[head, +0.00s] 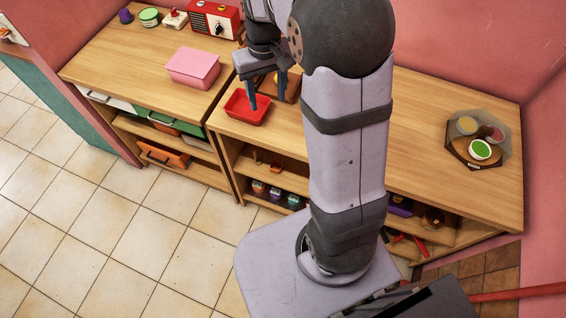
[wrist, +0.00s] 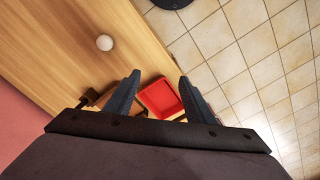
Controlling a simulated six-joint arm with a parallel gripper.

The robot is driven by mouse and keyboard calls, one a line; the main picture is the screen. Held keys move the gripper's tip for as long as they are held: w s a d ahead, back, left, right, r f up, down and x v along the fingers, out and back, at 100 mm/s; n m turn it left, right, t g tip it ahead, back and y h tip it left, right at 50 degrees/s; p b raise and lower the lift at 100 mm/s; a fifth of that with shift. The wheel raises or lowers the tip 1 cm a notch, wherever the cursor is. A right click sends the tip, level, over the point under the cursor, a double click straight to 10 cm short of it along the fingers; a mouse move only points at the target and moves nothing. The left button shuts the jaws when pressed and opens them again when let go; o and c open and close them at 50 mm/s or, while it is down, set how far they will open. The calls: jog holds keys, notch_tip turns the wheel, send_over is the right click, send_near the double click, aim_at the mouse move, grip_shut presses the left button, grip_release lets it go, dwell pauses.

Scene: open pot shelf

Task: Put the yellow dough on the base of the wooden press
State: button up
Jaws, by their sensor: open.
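A small pale cream ball (wrist: 105,42), which looks like the dough, lies on the bare wooden counter in the upper left of the wrist view. I cannot make it out in the head view, where my arm covers part of the counter. A brown wooden piece (head: 292,88), which looks like the press, stands behind my gripper in the head view. In the wrist view its dark handle (wrist: 86,98) shows, the rest mostly behind my left finger. My gripper (head: 266,98) is open and empty, above the counter by the press and a red tray.
The empty red tray (head: 247,107) sits at the counter's front edge. A pink box (head: 193,67) and a red radio (head: 214,19) are to the left. A dark octagonal tray (head: 456,153) with small bowls is at the far right. Shelves below hold several items.

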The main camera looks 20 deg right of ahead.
jog(key=s+a+f, duration=0.1)
jog(key=s+f, duration=0.1)
jog(key=s, duration=0.6)
jog(key=s+a+f, duration=0.2)
jog(key=s, duration=0.7)
jog(key=shift+f, duration=0.4)
jog(key=shift+a+f, duration=0.1)
